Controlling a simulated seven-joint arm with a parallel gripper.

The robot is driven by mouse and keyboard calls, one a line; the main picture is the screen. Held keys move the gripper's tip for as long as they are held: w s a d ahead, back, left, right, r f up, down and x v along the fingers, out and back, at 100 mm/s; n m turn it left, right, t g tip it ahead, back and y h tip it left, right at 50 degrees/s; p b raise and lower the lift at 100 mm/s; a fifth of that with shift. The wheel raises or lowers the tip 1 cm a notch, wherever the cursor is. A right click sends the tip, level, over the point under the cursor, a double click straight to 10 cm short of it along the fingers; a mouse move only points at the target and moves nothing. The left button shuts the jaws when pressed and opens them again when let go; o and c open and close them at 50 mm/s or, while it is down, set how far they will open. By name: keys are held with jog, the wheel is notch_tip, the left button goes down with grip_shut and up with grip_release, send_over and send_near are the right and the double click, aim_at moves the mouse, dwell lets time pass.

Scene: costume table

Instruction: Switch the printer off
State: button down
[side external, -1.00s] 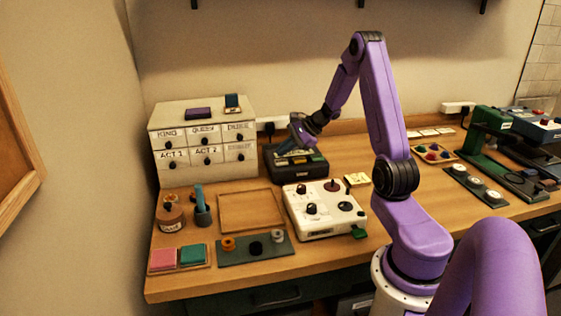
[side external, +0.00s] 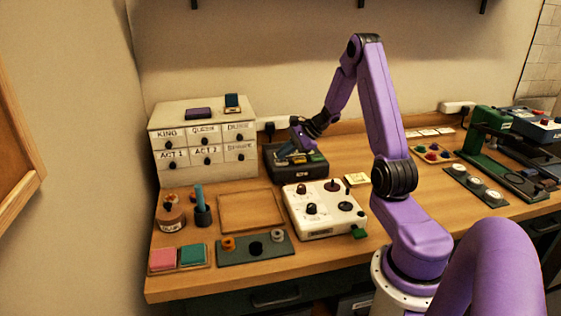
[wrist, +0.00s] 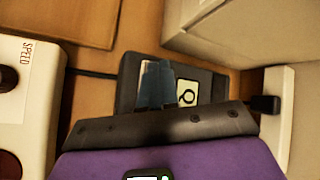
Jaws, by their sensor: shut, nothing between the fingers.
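The printer is most likely the dark, low box (side external: 312,172) on the table, just right of the drawer cabinet. In the wrist view it is the dark grey box (wrist: 212,80).
A cream control box (side external: 322,228) with black knobs stands in front of the dark box. The cream drawer cabinet (side external: 203,155) stands close on its left. A wall socket strip (side external: 272,125) with a black plug is behind. An empty wooden tray (side external: 250,196) lies front left.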

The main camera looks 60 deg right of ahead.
aim_at(284, 161)
jog(key=shift+f, duration=0.3)
jog(key=shift+r, duration=0.15)
dwell(0.4)
jog(key=shift+r, duration=0.8)
notch_tip(284, 161, up, 6)
dwell(0.5)
